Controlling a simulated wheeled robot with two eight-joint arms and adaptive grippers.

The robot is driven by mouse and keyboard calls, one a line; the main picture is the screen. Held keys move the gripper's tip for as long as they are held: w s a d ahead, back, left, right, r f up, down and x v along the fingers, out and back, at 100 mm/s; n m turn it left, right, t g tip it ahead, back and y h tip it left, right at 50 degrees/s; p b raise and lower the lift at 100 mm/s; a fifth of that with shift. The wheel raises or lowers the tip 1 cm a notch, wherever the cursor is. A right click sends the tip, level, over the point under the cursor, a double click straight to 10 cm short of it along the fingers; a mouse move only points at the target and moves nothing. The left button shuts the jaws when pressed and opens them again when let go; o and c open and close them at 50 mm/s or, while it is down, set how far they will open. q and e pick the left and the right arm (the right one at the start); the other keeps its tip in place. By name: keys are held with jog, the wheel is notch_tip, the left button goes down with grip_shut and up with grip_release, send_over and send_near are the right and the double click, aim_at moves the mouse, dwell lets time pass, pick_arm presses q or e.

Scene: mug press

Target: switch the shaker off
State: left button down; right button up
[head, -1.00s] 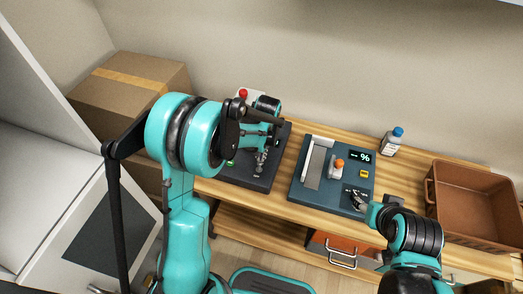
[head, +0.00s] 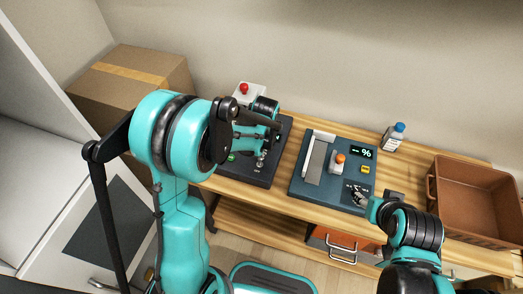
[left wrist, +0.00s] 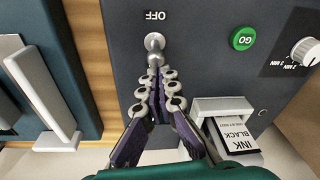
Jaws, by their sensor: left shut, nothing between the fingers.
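The shaker is a dark grey machine, its panel (head: 236,171) partly behind my left arm in the head view. In the left wrist view its panel (left wrist: 205,62) shows a silver toggle switch (left wrist: 154,42) below an upside-down OFF label (left wrist: 155,15). I cannot tell for sure which way the lever leans. My left gripper (left wrist: 155,76) is shut and empty, its fingertips right beside the switch; contact is unclear. A green GO button (left wrist: 243,39) and a white dial (left wrist: 306,51) are to the right.
An ink-black box (left wrist: 236,137) sits in a holder beside my left fingers. The teal machine (head: 312,187) stands right of the shaker, with an orange knob (head: 340,158). A bottle (head: 394,136), a brown crate (head: 478,188) and a red button (head: 244,88) are on the bench.

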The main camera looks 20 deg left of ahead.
pick_arm(q)
jog(key=s+t+b, duration=0.1)
jog(key=s+t, duration=0.1)
jog(key=t, duration=0.1)
jog(key=shift+r+t+b, duration=0.25)
jog(key=shift+t+b, duration=0.05)
jog(key=shift+b, duration=0.05)
jog(key=shift+w+r, duration=0.1)
jog(key=shift+w, duration=0.1)
jog(key=shift+r, duration=0.1)
jog(key=shift+r+p, duration=0.7)
